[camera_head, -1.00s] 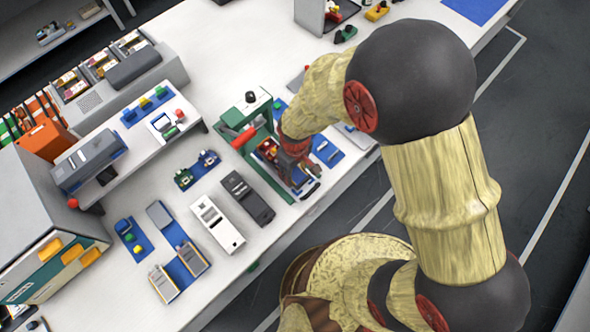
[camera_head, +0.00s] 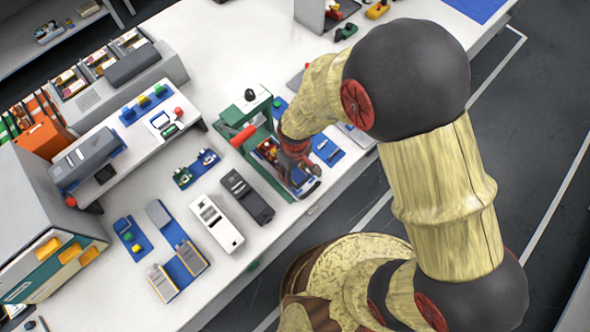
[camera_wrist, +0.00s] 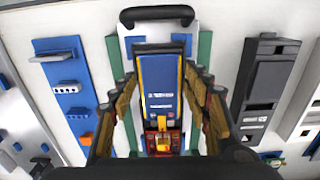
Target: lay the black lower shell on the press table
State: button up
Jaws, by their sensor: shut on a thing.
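My gripper (camera_wrist: 161,125) is over the green press (camera_head: 258,138); its fingers reach in on both sides of a narrow stack in the wrist view. The press frame also shows there as green strips (camera_wrist: 205,50). Between the fingers are a blue panel with yellow edges (camera_wrist: 160,85) and a red part with a yellow block (camera_wrist: 163,142). A dark edge, seemingly the black lower shell (camera_wrist: 157,47), shows at the panel's far end; most of it is hidden. The press table is largely covered, so I cannot tell whether the shell touches it.
A black device (camera_head: 247,197) and a white device (camera_head: 216,222) lie left of the press. Blue fixtures (camera_head: 130,238) stand farther left. A raised white shelf (camera_head: 140,140) is behind. A dark handle (camera_wrist: 157,14) tops the wrist view.

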jog(key=shift+f, duration=0.3)
jog(key=o, duration=1.2)
jog(key=shift+o, duration=0.3)
notch_tip(320, 180, up, 12)
